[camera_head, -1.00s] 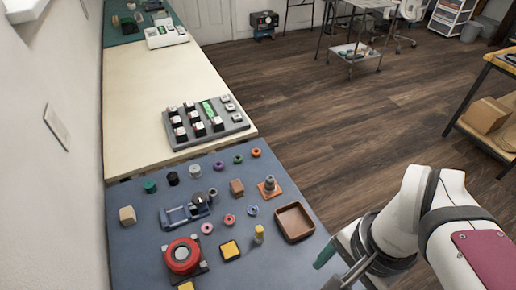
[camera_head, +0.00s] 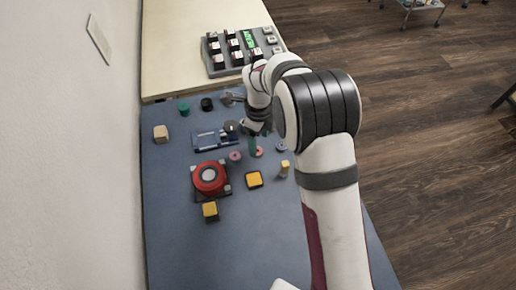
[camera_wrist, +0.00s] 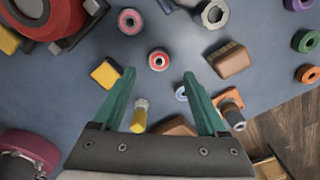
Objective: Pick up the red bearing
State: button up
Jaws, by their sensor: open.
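My gripper (camera_wrist: 159,75) is open, with two green fingers spread and nothing between the tips. In the head view my gripper (camera_head: 253,145) points down over the mat, partly covered by my arm. The height between fingertips and bearing is hard to judge.
A pink ring (camera_wrist: 130,21) lies close by, up and left. A yellow block (camera_wrist: 107,73) is left, a brown block (camera_wrist: 229,60) right. A yellow-topped cylinder (camera_wrist: 139,117) stands near the left finger.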

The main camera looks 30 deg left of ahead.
jog(key=f, duration=0.4)
jog(key=shift+s+a+f, duration=0.1)
jog(key=shift+a+f, duration=0.15)
jog(key=shift+f, duration=0.05)
grip_shut()
